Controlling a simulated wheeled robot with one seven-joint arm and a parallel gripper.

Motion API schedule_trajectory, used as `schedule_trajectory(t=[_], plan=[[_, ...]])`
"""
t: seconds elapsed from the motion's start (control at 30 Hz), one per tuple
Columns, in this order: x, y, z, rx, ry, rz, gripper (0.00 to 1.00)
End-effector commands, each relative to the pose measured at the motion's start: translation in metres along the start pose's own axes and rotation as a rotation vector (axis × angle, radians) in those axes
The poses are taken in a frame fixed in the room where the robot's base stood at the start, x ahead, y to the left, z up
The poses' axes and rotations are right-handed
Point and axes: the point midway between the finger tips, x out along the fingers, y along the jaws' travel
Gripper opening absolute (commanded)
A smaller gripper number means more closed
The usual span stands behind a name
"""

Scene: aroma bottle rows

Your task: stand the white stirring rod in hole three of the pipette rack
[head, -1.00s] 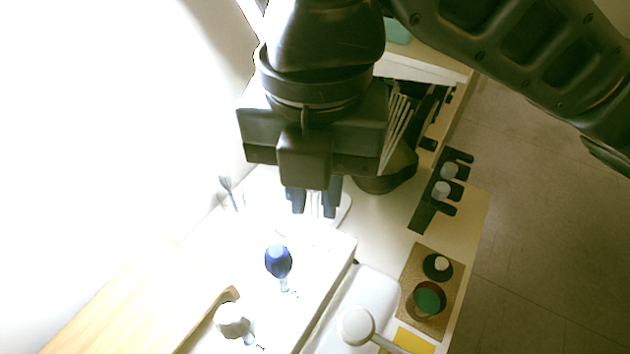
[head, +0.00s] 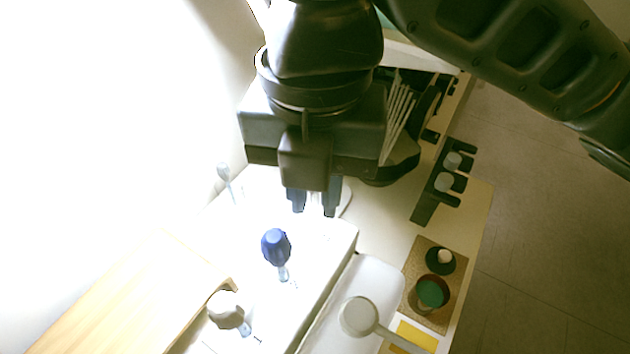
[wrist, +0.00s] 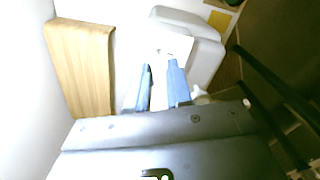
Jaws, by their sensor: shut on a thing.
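My gripper (head: 314,202) points down in the upper middle of the head view, its two blue fingers shut on a thin pale thing that looks like the white stirring rod (head: 314,206). Glare blurs its outline, and its lower end cannot be made out. In the wrist view my gripper (wrist: 160,86) has a whitish strip between the fingers. Below it is a long white block, apparently the pipette rack (head: 325,255), strongly overexposed. A blue-bulbed pipette (head: 276,247) and a cream-bulbed one (head: 226,310) stand in it. Its holes cannot be told apart.
A pale-topped stick (head: 224,172) stands at the left. A wooden board (head: 110,300) lies left of the rack. To the right are a white tray (head: 375,280), a round-headed tool (head: 358,316), a cork mat with bottles (head: 415,270) and a dark holder (head: 425,205). Several pale rods (head: 398,115) stand behind my gripper.

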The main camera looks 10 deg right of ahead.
Motion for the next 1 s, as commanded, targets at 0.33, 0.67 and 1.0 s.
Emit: schedule_trajectory(t=[0.33,0.67,1.0], plan=[[0.001,0.000,0.000,0.000,0.000,0.000,0.00],[0.010,0.000,0.000,0.000,0.000,0.000,0.00],[0.019,0.000,0.000,0.000,0.000,0.000,0.00]])
